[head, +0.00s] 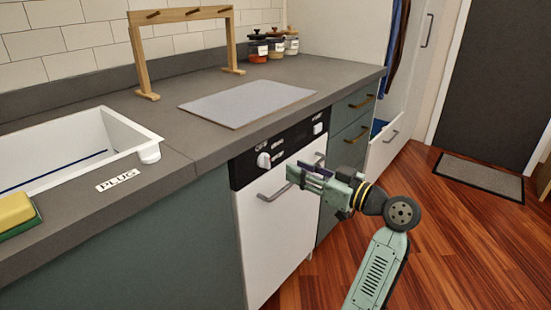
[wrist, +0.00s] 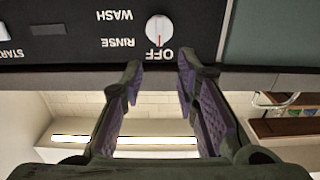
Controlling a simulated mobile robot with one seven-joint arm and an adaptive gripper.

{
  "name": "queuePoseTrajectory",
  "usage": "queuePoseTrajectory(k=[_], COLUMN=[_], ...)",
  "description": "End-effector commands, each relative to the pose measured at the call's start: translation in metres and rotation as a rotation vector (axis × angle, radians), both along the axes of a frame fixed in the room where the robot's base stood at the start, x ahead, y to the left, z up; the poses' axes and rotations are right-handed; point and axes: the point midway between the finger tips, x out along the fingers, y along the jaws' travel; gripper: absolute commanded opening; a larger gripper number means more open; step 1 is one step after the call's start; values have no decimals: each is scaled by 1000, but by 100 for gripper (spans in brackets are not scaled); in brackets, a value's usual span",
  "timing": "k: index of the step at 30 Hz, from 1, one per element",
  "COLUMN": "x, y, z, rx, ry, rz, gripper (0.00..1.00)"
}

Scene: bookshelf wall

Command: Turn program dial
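The program dial (head: 264,160) is a round white knob at the left end of the dishwasher's black control panel (head: 244,172). The wrist view is upside down; there the dial (wrist: 157,28) shows a red mark on the side of the word OFF, with RINSE and WASH beside it. My gripper (head: 292,173) is in front of the dishwasher, right of and a little lower than the dial in the head view. In the wrist view my gripper (wrist: 162,72) has its two fingers spread, with nothing between them. The fingertips appear apart from the dial.
A white START button (wrist: 5,53) is on the same panel. The dishwasher door handle (head: 274,192) sticks out below the panel. The countertop (head: 190,140) overhangs the panel, with a board (head: 247,103) on it. A white sink (head: 125,140) is at left. Open wooden floor lies at right.

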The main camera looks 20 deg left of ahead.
Motion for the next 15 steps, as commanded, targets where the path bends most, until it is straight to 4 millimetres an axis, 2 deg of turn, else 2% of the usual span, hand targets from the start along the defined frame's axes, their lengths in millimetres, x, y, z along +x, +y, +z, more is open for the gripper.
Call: queuePoseTrajectory(k=[3, 9, 15], x=[8, 20, 28], y=[24, 58, 77], z=[2, 2, 1], rx=[1, 0, 0], ry=[2, 2, 1], rz=[3, 1, -2], gripper=[28, 28, 28])
